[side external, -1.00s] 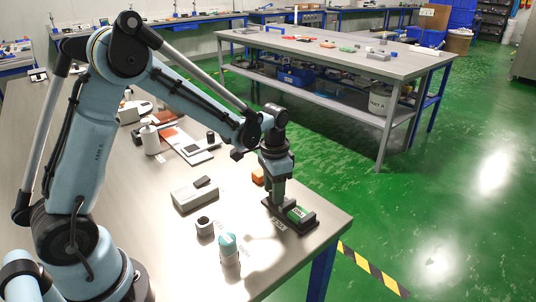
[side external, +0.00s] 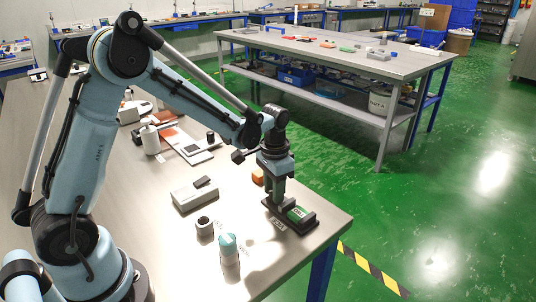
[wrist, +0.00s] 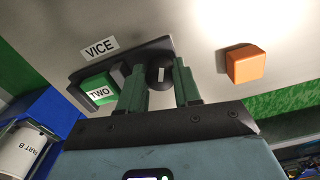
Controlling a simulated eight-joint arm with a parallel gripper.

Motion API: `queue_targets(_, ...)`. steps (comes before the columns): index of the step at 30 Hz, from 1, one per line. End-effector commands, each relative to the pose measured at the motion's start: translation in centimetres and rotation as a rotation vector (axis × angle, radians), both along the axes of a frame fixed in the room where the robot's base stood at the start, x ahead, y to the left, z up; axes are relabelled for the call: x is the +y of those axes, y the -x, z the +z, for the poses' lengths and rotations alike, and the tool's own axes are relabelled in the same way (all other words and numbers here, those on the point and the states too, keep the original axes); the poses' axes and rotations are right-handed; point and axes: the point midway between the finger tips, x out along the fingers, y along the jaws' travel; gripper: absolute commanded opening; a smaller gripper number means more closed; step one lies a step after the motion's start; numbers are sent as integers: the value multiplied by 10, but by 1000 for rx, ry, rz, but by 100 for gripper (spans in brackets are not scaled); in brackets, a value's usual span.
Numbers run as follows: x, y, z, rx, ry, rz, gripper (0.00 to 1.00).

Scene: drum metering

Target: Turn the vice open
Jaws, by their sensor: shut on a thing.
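The vice (side external: 304,224) is a dark base near the table's front right corner, with a VICE label beside it. It holds a green block (side external: 298,213), which reads TWO in the wrist view (wrist: 100,92). A round black knob (wrist: 158,74) with a white mark stands on the vice beside the block. My gripper (side external: 276,198) points down over the vice. In the wrist view its two green fingers (wrist: 159,82) are shut on the knob, one on each side. The lower part of the knob is hidden.
An orange block (side external: 257,176) lies just behind the vice and also shows in the wrist view (wrist: 246,65). A grey box (side external: 194,195), a small dark-topped cylinder (side external: 204,226) and a teal-capped container (side external: 228,248) stand to the left. The table edge is close on the right.

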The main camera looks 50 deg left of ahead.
Motion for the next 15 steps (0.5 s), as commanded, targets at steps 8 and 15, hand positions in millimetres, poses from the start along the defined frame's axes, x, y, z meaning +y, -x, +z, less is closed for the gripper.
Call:
queue_targets(8,-1,0,0,2,0,202,2)
queue_targets(15,-1,0,0,2,0,349,2)
